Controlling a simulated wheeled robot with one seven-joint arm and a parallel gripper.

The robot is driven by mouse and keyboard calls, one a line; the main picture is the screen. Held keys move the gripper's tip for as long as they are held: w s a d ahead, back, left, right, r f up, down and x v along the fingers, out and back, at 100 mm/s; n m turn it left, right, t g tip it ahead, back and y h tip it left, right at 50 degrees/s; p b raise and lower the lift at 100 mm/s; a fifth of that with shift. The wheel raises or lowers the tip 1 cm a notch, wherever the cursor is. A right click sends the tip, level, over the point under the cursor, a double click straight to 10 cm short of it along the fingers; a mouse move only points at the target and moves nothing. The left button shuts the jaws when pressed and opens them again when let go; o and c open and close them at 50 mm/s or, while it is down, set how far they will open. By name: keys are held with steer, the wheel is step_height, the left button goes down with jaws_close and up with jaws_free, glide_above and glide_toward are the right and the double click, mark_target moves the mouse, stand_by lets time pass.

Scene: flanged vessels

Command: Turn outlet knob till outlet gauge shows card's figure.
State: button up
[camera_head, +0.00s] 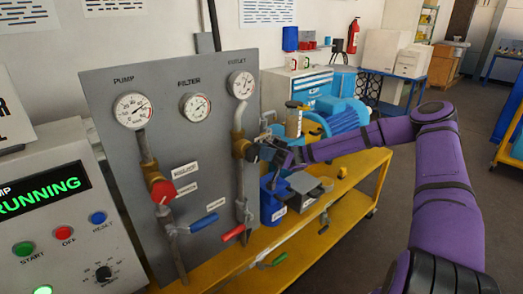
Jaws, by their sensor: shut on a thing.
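The outlet gauge (241,84) is the white dial at the top right of the grey panel (205,140), under the "OUTLET" label; its reading is too small to tell. Below it, a brass valve body (238,146) sits on the outlet pipe. The dark outlet knob (252,152) is on the right of this valve, partly hidden by my gripper. My gripper (262,152) reaches in from the right and is shut on the knob. I cannot make out a card with a figure on it.
The pump gauge (133,110) and filter gauge (195,106) are on the same panel. A red knob (162,191), blue lever (204,223) and red lever (233,234) stick out lower down. A blue motor (345,117) and yellow bench (340,200) lie beside my arm. The console (50,210) reads "RUNNING".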

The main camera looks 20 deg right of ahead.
steer(key=shift+f+y, duration=0.2)
steer(key=shift+y, duration=0.4)
steer(key=o, duration=0.6)
steer(key=shift+o, duration=0.2)
steer(key=v, duration=1)
steer(key=shift+w+d+f, duration=0.15)
steer(key=shift+f, duration=0.3)
